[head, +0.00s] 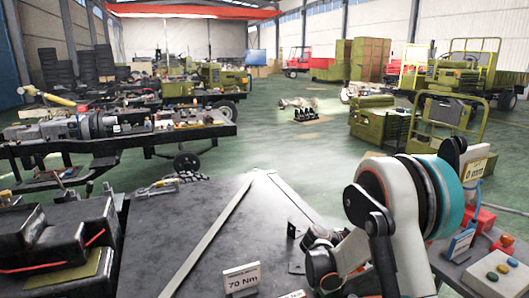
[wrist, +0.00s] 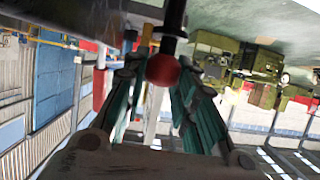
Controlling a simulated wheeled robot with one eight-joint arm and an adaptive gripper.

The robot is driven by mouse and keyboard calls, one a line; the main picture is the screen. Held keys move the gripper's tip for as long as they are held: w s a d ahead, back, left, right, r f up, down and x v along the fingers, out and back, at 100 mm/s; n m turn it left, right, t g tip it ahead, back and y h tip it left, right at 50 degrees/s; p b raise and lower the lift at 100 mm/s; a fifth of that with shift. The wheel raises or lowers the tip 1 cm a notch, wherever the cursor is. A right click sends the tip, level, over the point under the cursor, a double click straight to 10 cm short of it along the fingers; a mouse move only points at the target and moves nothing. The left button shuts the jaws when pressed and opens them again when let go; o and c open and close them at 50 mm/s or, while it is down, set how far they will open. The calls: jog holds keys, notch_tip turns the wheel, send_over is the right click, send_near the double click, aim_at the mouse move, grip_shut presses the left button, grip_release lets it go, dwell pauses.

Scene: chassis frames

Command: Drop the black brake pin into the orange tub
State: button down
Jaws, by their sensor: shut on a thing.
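In the wrist view my gripper (wrist: 160,72) has its two teal fingers on either side of a red ball (wrist: 163,70). A black rod (wrist: 173,18) rises from the ball to the top edge. This rod with its red end appears to be the black brake pin, and the fingers are shut on it. The exact contact is dark and hard to make out. In the head view my arm fills the lower right, and its fingers cannot be made out. I cannot pick out an orange tub in either view.
A dark bench top (head: 215,230) with a "70 Nm" sign (head: 242,279) lies in front. Black blocks (head: 55,240) stand at its left. A button box (head: 497,274) and a red object (head: 478,222) are at the right. Open green floor (head: 260,135) lies beyond.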

jog(key=shift+f+b, duration=0.65)
jog(key=shift+f, duration=1.1)
jog(key=c, duration=1.2)
grip_release()
jog(key=shift+r, duration=0.1)
jog(key=v, duration=1.2)
